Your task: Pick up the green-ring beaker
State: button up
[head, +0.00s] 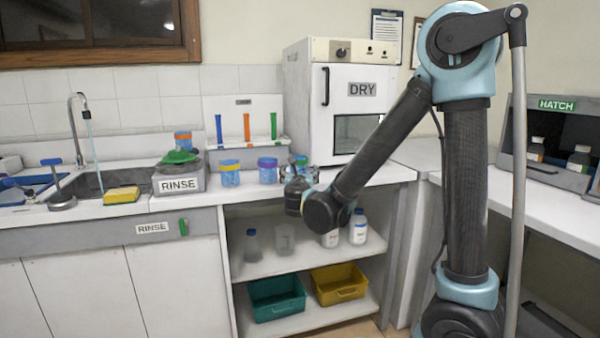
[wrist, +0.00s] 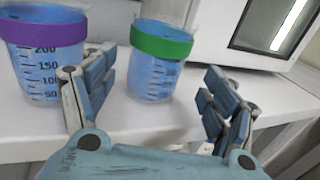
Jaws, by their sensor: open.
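The green-ring beaker (wrist: 154,78) is clear with blue contents and a green band near its top. It stands upright on the white counter (wrist: 150,122) in the wrist view. My gripper (wrist: 157,92) is open, with one finger to each side of the beaker in the picture. Gaps show between the beaker and both fingers; I cannot tell whether it is between the tips or just beyond. In the head view the beaker (head: 301,160) is mostly hidden behind my gripper (head: 300,180) at the counter's front.
A purple-ring beaker (wrist: 45,62) stands close left, partly behind my left finger. A yellow-ring beaker (head: 230,174) stands farther left, beside the RINSE box (head: 180,184). The white DRY oven (head: 352,105) stands behind right. Bottles (head: 358,228) and bins (head: 277,297) sit on shelves below.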

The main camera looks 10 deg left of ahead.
aim_at(299, 167)
jog(key=shift+x, duration=2.7)
jog(key=shift+s+a, duration=0.1)
jog(key=shift+a, duration=0.1)
jog(key=c, duration=1.2)
